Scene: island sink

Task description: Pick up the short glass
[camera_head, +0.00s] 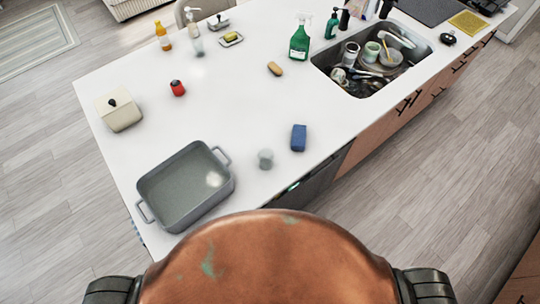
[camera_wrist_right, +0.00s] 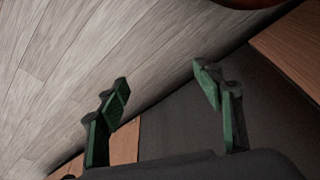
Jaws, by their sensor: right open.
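A short glass (camera_head: 265,159), small and greyish-clear, stands on the white counter (camera_head: 235,110) in the head view. It is between the grey roasting pan and a blue sponge. My right gripper (camera_wrist_right: 165,95) shows in the right wrist view with its green-padded fingers spread apart and nothing between them. Wooden floor and a dark cabinet front are behind it, and the glass is not in that view. Neither gripper shows in the head view, so my left gripper is out of sight.
The grey roasting pan (camera_head: 184,187) is left of the glass and the blue sponge (camera_head: 299,138) right of it. A sink (camera_head: 372,58) full of dishes is at the upper right. A green spray bottle (camera_head: 299,42) stands beside it. The counter behind the glass is clear.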

